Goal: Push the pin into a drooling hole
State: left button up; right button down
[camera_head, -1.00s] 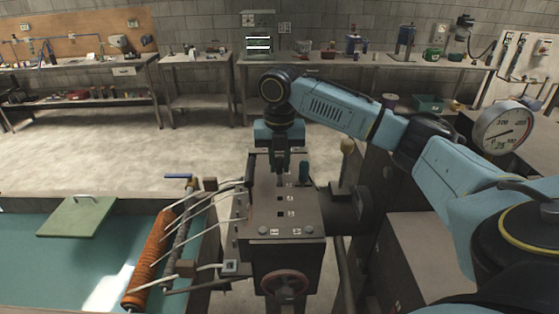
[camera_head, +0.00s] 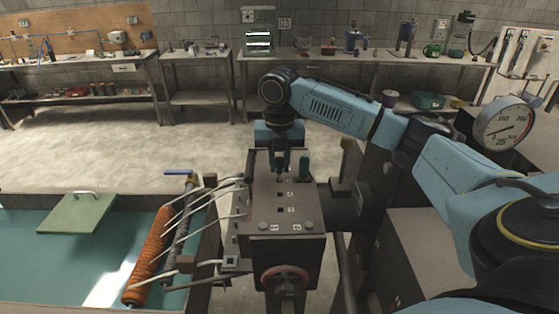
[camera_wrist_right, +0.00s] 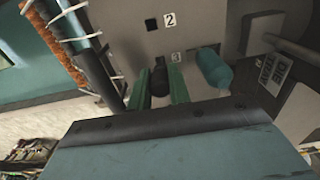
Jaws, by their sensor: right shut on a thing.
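The grey block (camera_head: 262,213) stands in the middle of the head view, with a column of small square holes and number labels on top. The hole beside label 2 (camera_wrist_right: 151,24) and the hole beside label 3 (camera_wrist_right: 162,58) show dark in the wrist view. My right gripper (camera_head: 281,178) points down over the block's far end. In the wrist view its two green fingers are shut on a dark pin (camera_wrist_right: 159,84), close to the label 3 hole. The pin's lower end is hard to make out. I cannot tell which hole is drooling. My left gripper is out of view.
A teal cylinder (camera_wrist_right: 213,68) stands right of the fingers. A pressure gauge (camera_head: 505,123) is at right.

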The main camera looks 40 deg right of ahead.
jog(key=shift+f, duration=1.3)
dwell(0.9)
jog(key=c, duration=1.2)
grip_release()
jog(key=shift+r, duration=0.1)
notch_tip(320, 180, up, 12)
jog(key=shift+r+b, duration=0.1)
jog(key=shift+b, duration=0.35)
jog(key=shift+r, duration=0.55)
jog(key=shift+f, duration=0.1)
